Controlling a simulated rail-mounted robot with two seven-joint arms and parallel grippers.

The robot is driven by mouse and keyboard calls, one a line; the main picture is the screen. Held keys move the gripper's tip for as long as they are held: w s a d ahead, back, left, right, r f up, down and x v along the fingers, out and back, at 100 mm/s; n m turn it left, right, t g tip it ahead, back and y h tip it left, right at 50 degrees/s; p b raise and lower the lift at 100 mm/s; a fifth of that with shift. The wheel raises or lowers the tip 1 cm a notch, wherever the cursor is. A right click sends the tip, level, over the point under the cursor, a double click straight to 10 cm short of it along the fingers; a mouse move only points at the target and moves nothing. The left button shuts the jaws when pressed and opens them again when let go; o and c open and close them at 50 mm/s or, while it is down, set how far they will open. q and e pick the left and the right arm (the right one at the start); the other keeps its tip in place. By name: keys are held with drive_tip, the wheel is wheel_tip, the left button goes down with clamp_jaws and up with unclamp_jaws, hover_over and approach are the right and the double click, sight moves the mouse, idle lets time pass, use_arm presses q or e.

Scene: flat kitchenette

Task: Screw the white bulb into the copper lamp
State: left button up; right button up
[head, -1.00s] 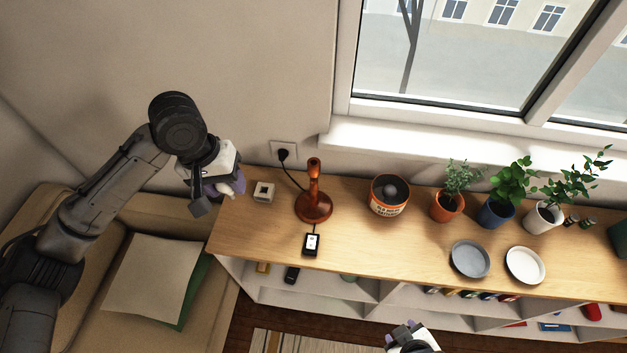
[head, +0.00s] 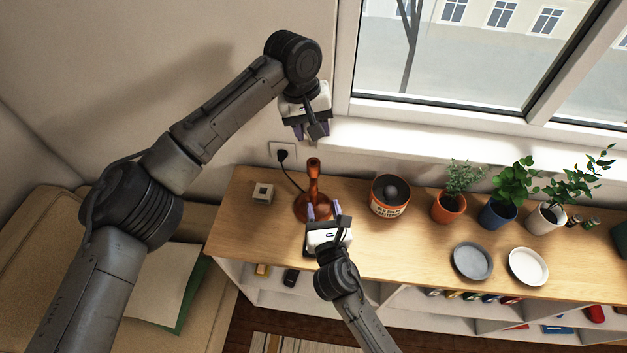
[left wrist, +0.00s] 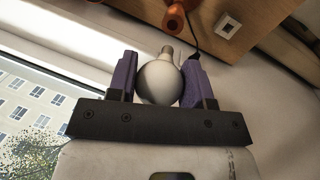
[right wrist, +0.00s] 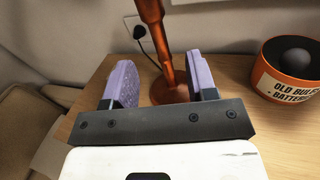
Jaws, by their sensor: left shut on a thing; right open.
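The copper lamp (head: 314,172) stands upright on the wooden shelf top, its stem and round base also in the right wrist view (right wrist: 152,12). My left gripper (head: 311,132) is raised above and behind the lamp, near the window's left edge. In the left wrist view it is shut on the white bulb (left wrist: 159,83), whose metal base points outward towards the lamp top (left wrist: 175,18); the two are apart. In the head view the bulb is hidden. My right gripper (head: 323,210) is open and empty in front of the lamp; its fingers frame the lower stem without clearly touching.
A pale square block with a hole (head: 263,193) sits left of the lamp. The orange bin for old bulbs and batteries (head: 390,196) stands right of it. Several potted plants and two plates (head: 472,261) are further right. A cord runs to the wall socket (head: 283,152).

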sight(314, 178)
drive_tip(key=shift+w+a+r+n, duration=0.15)
drive_tip(key=shift+a+n, duration=0.15)
drive_tip(key=shift+n, duration=0.2)
drive_tip(key=w, duration=0.4)
drive_tip(key=w+a, duration=0.1)
drive_tip(key=w, duration=0.3)
drive_tip(key=w+a, duration=0.1)
drive_tip(key=w, duration=0.2)
drive_tip(key=shift+w, duration=0.4)
clamp_jaws()
idle(0.4)
